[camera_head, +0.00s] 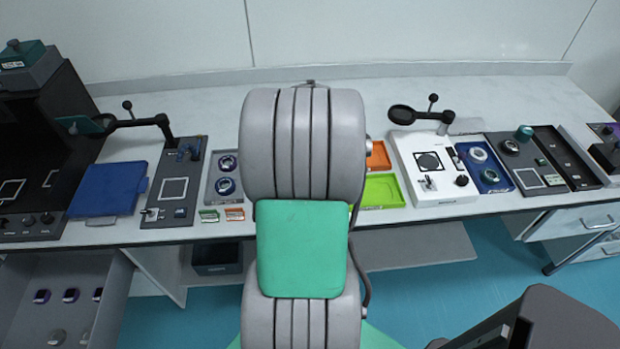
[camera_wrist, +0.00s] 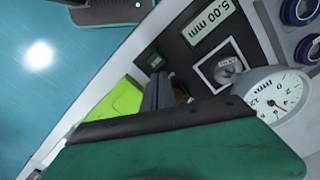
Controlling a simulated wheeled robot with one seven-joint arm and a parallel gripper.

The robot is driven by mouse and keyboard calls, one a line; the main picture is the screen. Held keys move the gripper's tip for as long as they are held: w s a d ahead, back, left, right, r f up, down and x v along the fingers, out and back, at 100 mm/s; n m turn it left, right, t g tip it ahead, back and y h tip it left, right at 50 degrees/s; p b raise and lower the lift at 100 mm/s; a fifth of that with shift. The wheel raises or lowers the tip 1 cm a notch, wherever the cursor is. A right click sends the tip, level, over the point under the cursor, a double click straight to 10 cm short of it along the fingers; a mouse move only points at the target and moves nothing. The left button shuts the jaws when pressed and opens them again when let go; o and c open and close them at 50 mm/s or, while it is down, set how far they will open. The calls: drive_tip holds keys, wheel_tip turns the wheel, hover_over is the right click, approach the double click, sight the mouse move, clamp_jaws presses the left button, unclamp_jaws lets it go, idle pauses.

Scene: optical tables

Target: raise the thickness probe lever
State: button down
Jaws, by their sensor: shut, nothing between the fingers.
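The thickness probe shows in the wrist view as a dark panel with a "5.00 mm" display (camera_wrist: 209,22), a round stage in a pale square (camera_wrist: 222,70) and a white dial gauge (camera_wrist: 277,97). My gripper (camera_wrist: 159,76) is shut and empty, its dark fingers at the left edge of the panel, close to a small black block with a green mark (camera_wrist: 154,60). I cannot tell whether that block is the probe lever, or whether they touch. The green and black gripper body covers the lower part of the wrist view. In the head view my arm hides the gripper and probe.
A lime green tray (camera_head: 381,191) and an orange tray (camera_head: 378,156) lie right of my arm. A white instrument (camera_head: 467,187) with a magnifier arm stands farther right. A grey tray with ringed optics (camera_head: 211,193) and a blue folder-like case (camera_head: 108,189) lie left.

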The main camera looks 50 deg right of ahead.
drive_tip(key=shift+w+d, duration=0.1)
drive_tip(key=shift+d, duration=0.05)
drive_tip(key=shift+w+d, duration=1.05)
drive_tip(key=shift+d, duration=0.15)
drive_tip(key=shift+r, duration=0.1)
idle(0.6)
drive_tip(key=shift+s+a+r+p, duration=0.15)
drive_tip(key=shift+r+p, duration=0.7)
drive_tip(key=shift+r, duration=0.3)
drive_tip(key=shift+s+a+r+p, duration=0.1)
drive_tip(key=shift+a+r+p, duration=0.05)
drive_tip(key=shift+r+p, duration=0.85)
drive_tip(key=shift+s+a+r+p, duration=0.15)
drive_tip(key=shift+r+p, duration=0.5)
drive_tip(key=shift+r, duration=0.65)
